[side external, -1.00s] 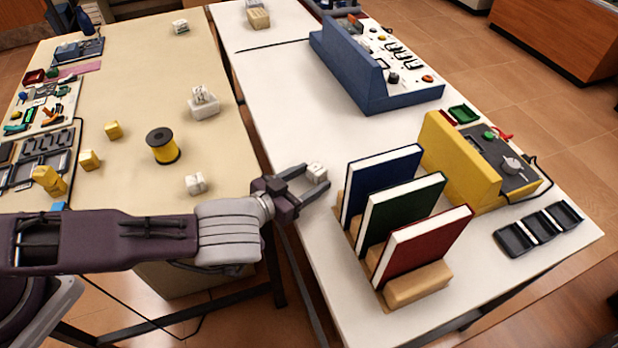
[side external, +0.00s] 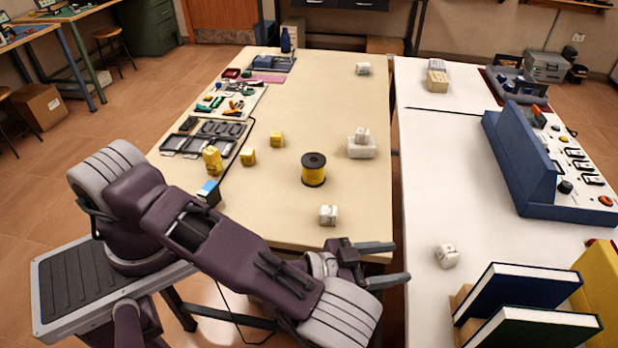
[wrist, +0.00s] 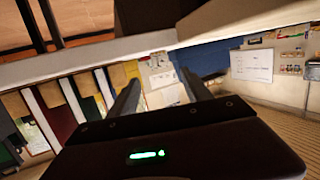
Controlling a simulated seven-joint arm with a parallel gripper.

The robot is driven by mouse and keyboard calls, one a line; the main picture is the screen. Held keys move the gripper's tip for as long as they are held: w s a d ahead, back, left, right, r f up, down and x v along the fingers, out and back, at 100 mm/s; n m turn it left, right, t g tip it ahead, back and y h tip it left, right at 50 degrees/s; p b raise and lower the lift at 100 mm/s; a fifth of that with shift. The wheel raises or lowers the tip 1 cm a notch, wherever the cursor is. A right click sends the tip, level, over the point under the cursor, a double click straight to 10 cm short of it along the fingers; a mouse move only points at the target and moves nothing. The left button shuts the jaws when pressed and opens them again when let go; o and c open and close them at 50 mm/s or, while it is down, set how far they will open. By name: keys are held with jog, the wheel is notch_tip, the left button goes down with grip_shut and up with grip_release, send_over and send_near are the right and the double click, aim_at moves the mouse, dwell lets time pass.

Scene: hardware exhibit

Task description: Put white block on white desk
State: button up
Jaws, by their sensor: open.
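A white block (side external: 447,255) with dark marks sits on the white desk (side external: 440,180), left of the books. My gripper (side external: 398,262) is open and empty at the desk's left edge, a short way left of that block and apart from it. Its two spread fingers also show in the wrist view (wrist: 160,78); I cannot make out the block for sure there. Another white block (side external: 328,215) stands on the beige table near its front edge. A further white block (side external: 361,134) rests on a white base (side external: 361,149), and one more (side external: 363,68) is at the back.
Upright books (side external: 525,287) and a blue console (side external: 525,165) stand on the white desk's right side. A yellow spool (side external: 313,170) and several yellow blocks (side external: 277,139) are on the beige table (side external: 300,100). A narrow gap separates the two surfaces. The white desk's middle is clear.

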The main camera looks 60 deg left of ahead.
jog(key=w+a+r+n+t+y, duration=0.35)
jog(key=a+r+n+y, duration=0.85)
jog(key=r+n, duration=0.45)
jog(key=s+a+r+n+g+y, duration=0.45)
jog(key=a+n, duration=0.35)
jog(key=n, duration=0.2)
jog(key=s+a+r+n+g+y, duration=0.45)
jog(key=a+n, duration=0.25)
jog(key=n, duration=0.3)
jog(key=s+n+g+h, duration=0.7)
jog(key=s+n+g, duration=0.3)
jog(key=s+n, duration=1)
jog(key=w+d+r+n+t+h, duration=0.1)
jog(key=d+r+n+t+h, duration=0.1)
jog(key=d+n, duration=0.4)
jog(key=w+d+r+n+t+h, duration=0.1)
jog(key=d+r+n+t+h, duration=0.2)
jog(key=n, duration=1)
jog(key=d+t+h, duration=0.1)
jog(key=d+h, duration=0.2)
jog(key=shift+w+r+n, duration=0.25)
jog(key=shift+w+n, duration=0.05)
jog(key=shift+n, duration=0.05)
